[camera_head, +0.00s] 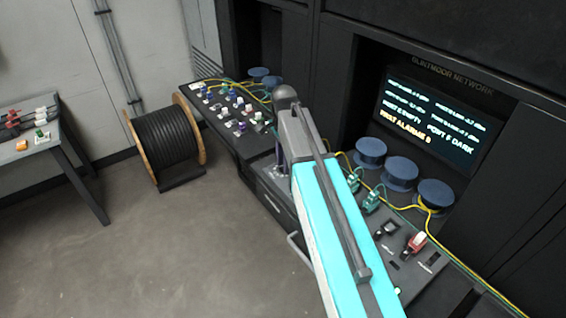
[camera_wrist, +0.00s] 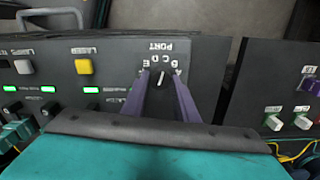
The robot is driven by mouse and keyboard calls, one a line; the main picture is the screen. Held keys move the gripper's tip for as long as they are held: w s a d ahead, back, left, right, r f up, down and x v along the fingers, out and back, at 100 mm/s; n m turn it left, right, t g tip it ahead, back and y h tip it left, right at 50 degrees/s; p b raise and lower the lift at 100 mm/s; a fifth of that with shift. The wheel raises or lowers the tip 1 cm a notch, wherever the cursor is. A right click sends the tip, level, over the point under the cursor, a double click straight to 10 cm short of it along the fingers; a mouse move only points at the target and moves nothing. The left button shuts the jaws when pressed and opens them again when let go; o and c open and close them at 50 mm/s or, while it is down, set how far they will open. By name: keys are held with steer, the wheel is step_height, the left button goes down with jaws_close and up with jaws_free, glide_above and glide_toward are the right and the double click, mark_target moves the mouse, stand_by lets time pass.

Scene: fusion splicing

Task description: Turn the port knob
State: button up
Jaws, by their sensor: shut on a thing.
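The port knob (camera_wrist: 161,80) is a small dark dial with a white pointer line on a dark panel (camera_wrist: 215,62). The word PORT and an arc of letters appear upside down above it in the wrist view. The pointer runs nearly straight up in that view, tilted slightly right. My gripper (camera_wrist: 161,74) has its two purple fingers on either side of the knob, shut on it. In the head view my arm hides the knob and most of the gripper.
Yellow (camera_wrist: 85,66) and grey (camera_wrist: 24,66) buttons and lit green indicators sit left of the knob. A gap separates this panel from a panel with switches (camera_wrist: 273,122) on the right. A display (camera_head: 432,115), blue spools (camera_head: 400,172) and a cable drum (camera_head: 165,145) stand around.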

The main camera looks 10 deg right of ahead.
steer(key=shift+s, duration=0.15)
steer(key=o, duration=1.1)
steer(key=shift+r, duration=0.1)
steer(key=shift+r, duration=0.65)
steer(key=shift+r+b, duration=1.8)
steer(key=shift+r, duration=4.35)
